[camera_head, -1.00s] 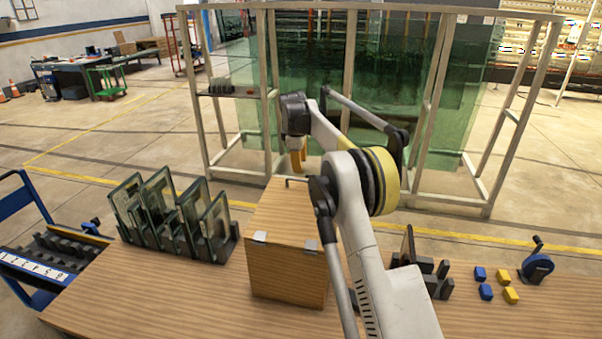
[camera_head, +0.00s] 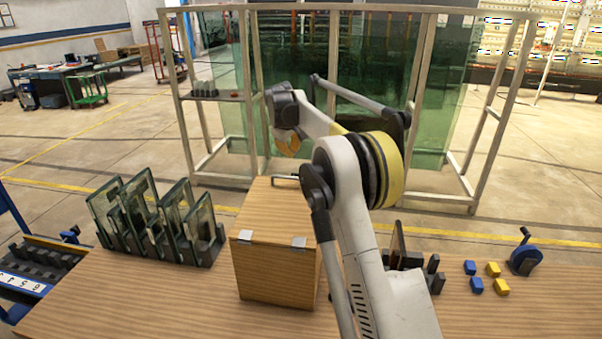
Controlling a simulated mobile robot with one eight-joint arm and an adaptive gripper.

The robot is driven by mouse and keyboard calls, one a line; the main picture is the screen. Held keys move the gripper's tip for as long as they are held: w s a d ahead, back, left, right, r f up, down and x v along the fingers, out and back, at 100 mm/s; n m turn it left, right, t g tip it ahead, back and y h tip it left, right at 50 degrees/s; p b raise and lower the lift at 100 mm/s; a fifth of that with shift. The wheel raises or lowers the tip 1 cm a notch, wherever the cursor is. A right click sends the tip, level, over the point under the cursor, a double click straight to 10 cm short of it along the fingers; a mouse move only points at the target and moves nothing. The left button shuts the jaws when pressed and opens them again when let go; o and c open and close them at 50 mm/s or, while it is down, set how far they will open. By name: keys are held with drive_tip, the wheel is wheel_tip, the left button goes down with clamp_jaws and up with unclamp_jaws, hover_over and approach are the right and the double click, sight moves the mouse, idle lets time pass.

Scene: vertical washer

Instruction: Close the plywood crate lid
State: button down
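The plywood crate (camera_head: 275,277) stands on the wooden table in the middle of the head view. Its lid (camera_head: 272,212) lies flat over the top, and I see no gap along the near and side edges that show. Two metal hinges (camera_head: 298,242) sit on the near top edge, and a dark handle (camera_head: 285,178) is at the far edge. My gripper (camera_head: 287,147) has yellow-orange fingers and hangs above and beyond the handle, apart from it. Its fingers are small and turned away, so I cannot tell whether they are open. The crate's far side is hidden.
A rack of glass panes (camera_head: 155,225) stands left of the crate. Dark holders (camera_head: 413,265), blue and yellow blocks (camera_head: 493,269) and a blue tape dispenser (camera_head: 525,256) are at right. A tall frame with green glass (camera_head: 385,90) stands behind the table.

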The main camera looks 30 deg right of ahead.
drive_tip(key=w+d+f+m+t+h+b, duration=0.1)
drive_tip(key=w+d+f+m+b, duration=0.2)
drive_tip(key=f+m, duration=0.1)
drive_tip(key=w+d+f+m+t+b, duration=0.1)
drive_tip(key=w+d+f+m+b, duration=0.1)
drive_tip(key=d+f+m+b, duration=0.1)
drive_tip(key=w+d+f+m+t+h+b, duration=0.1)
drive_tip(key=w+d+f+m+b, duration=0.2)
drive_tip(key=d+f+m, duration=0.1)
drive_tip(key=shift+w+d+f+m+t+h+b, duration=0.1)
drive_tip(key=shift+w+f+m+t+h+b, duration=0.15)
drive_tip(key=shift+f, duration=0.25)
drive_tip(key=shift+w+f+m+t+h+b, duration=0.1)
drive_tip(key=shift+f+m+t+b, duration=0.05)
drive_tip(key=shift+f+m, duration=0.3)
drive_tip(key=shift+f, duration=0.75)
wheel_tip(320, 180, down, 6)
drive_tip(key=b, duration=0.1)
drive_tip(key=shift+w+d+b, duration=0.25)
drive_tip(key=shift+d+b, duration=0.05)
drive_tip(key=shift+b, duration=0.05)
drive_tip(key=shift+f, duration=0.15)
